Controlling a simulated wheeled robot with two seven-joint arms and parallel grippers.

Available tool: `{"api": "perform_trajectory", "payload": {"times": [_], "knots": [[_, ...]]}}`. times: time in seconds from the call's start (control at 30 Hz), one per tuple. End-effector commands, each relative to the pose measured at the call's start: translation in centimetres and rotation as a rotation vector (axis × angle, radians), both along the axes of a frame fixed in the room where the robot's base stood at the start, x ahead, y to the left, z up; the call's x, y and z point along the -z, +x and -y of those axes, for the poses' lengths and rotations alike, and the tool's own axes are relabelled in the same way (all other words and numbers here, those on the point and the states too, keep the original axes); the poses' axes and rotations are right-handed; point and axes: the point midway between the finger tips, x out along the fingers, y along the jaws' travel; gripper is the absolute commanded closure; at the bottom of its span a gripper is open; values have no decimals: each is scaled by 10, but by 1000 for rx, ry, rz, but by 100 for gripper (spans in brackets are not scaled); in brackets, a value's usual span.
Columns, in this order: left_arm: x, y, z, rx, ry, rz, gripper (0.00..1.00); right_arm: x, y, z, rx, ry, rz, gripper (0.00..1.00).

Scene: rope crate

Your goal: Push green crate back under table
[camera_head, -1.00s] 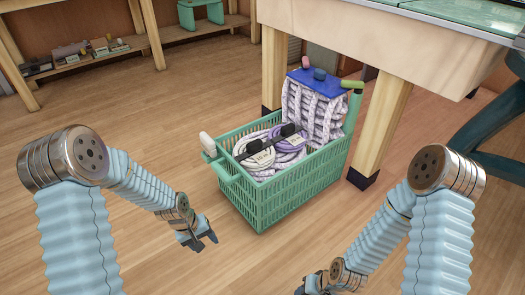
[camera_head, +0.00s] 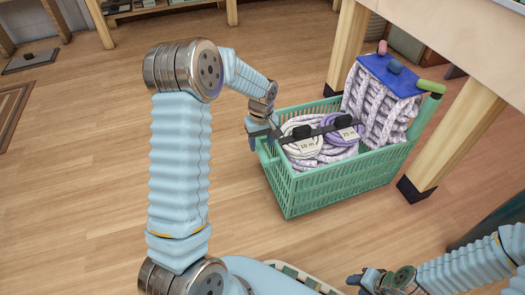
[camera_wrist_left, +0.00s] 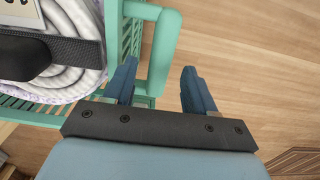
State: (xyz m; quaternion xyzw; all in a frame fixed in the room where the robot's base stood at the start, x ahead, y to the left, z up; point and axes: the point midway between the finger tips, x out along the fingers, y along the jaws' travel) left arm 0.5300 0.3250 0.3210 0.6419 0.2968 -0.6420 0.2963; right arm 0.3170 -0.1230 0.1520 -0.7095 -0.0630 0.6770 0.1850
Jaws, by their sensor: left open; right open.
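The green crate (camera_head: 330,190) stands on the floor beside the table leg, sticking out from under the table. It holds coils of white and purple rope (camera_head: 318,150) under a black strap, and an upright rope bundle (camera_head: 378,108) with a blue top. My left gripper (camera_head: 259,136) is at the crate's near left end. In the left wrist view it is open (camera_wrist_left: 160,85), with the crate's green handle bar (camera_wrist_left: 164,50) between its fingers; contact cannot be told. My right gripper (camera_head: 365,279) is open and empty, low at the bottom right, away from the crate.
The table (camera_head: 480,38) stands over the crate's far side, with wooden legs (camera_head: 455,135) to the right of and behind the crate. A low shelf (camera_head: 160,8) is at the back. The floor (camera_head: 80,180) to the left is clear, apart from a dark mat.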

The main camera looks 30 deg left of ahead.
Motion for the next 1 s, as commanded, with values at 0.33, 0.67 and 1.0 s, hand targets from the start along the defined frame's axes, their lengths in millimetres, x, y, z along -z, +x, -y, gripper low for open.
{"api": "perform_trajectory", "payload": {"times": [0.33,0.67,1.0], "knots": [[37,0,0,2,-1,1,45,9,1,0,2,0,2,57],[37,0,0,1,-1,1,57,8,1,0,2,0,2,57],[37,0,0,1,-1,1,100,8,1,0,2,0,2,57]]}}
